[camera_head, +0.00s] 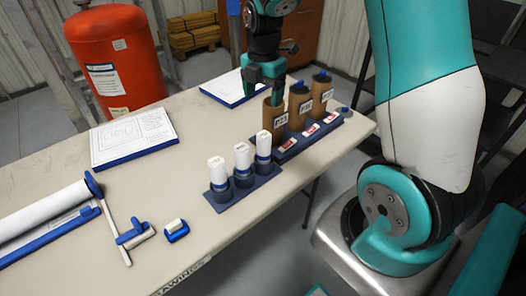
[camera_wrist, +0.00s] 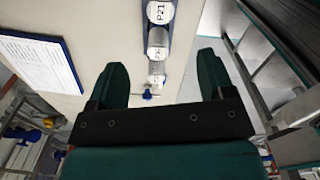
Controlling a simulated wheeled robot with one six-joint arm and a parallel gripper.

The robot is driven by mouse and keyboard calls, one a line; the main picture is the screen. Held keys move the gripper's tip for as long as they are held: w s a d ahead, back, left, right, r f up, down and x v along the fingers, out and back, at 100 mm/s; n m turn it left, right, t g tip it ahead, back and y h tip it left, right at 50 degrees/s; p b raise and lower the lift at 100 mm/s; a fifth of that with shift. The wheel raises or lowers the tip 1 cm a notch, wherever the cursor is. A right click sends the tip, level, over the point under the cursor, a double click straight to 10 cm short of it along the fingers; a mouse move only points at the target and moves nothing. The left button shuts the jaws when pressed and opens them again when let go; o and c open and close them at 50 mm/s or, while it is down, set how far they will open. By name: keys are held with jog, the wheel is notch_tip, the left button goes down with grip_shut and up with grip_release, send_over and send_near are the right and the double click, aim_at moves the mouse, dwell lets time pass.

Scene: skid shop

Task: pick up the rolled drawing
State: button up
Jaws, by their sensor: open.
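My gripper (camera_head: 263,88) is open and points down by the nearest brown tube (camera_head: 275,115), beyond the white rolls. Its fingers (camera_wrist: 162,75) also show in the wrist view, with nothing gripped between them.
Several brown labelled tubes, including one at the right (camera_head: 321,95), stand in a blue rack. A large white roll (camera_head: 40,212) lies at the table's left. A framed drawing (camera_head: 132,138) lies flat. A red tank (camera_head: 115,60) stands behind.

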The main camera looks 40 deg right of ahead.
aim_at(264, 144)
notch_tip(264, 144, down, 17)
jog(key=shift+d+f+p, duration=0.1)
jog(key=shift+f+p, duration=0.1)
jog(key=shift+p, duration=1.05)
jog(key=c, duration=1)
